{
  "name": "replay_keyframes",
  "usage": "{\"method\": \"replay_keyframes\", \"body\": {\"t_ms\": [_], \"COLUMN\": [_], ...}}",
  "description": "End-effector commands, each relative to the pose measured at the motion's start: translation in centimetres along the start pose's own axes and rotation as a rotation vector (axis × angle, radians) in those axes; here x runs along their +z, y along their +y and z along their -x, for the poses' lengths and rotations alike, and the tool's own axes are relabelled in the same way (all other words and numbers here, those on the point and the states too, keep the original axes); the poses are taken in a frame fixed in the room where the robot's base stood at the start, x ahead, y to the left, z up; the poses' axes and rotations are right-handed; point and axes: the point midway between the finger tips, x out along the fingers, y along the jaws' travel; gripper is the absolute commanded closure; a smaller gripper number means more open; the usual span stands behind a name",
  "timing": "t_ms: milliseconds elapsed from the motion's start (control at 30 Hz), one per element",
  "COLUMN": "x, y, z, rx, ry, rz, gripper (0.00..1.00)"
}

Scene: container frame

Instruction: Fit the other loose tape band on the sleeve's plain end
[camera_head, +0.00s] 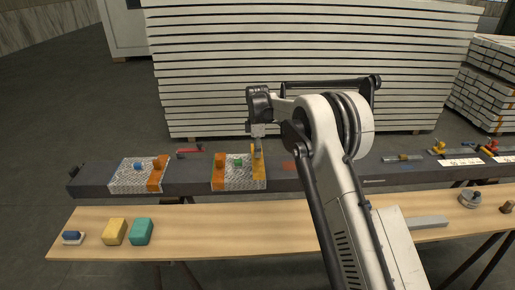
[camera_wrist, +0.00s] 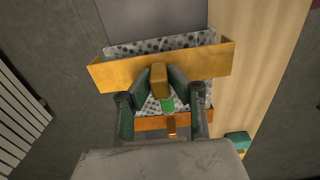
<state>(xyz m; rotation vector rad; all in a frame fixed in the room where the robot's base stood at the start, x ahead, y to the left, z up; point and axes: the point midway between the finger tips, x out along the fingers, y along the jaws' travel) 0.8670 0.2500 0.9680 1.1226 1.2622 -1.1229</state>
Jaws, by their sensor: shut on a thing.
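My gripper (camera_head: 257,146) is above the right end of the middle speckled sleeve (camera_head: 231,176), which wraps the dark beam. It is shut on the handle of a yellow-orange tape band (camera_wrist: 112,72); the band also shows in the head view (camera_head: 259,168). In the wrist view the band lies across the sleeve near one end, slightly askew, with a speckled strip (camera_wrist: 160,44) showing beyond it. I cannot tell whether it touches the sleeve. An orange band (camera_wrist: 148,123) is around the sleeve's other end. A green knob (camera_wrist: 167,104) stands between the bands.
A second sleeve (camera_head: 130,177) with a blue knob and one orange band (camera_head: 156,178) is on the beam at left. The wooden bench (camera_head: 200,225) in front holds yellow (camera_head: 115,232) and teal (camera_head: 141,232) blocks. Stacked white panels (camera_head: 310,40) stand behind.

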Motion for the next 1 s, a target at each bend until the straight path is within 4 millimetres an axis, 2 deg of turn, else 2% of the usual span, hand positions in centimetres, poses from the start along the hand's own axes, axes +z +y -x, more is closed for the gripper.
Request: {"method": "replay_keyframes", "body": {"t_ms": [400, 1000], "x": [0.0, 0.0], "y": [0.0, 0.0], "z": [-0.2, -2.1], "rx": [0.0, 0.0], "ry": [0.0, 0.0], "rz": [0.0, 0.0], "gripper": [1.0, 1.0]}}
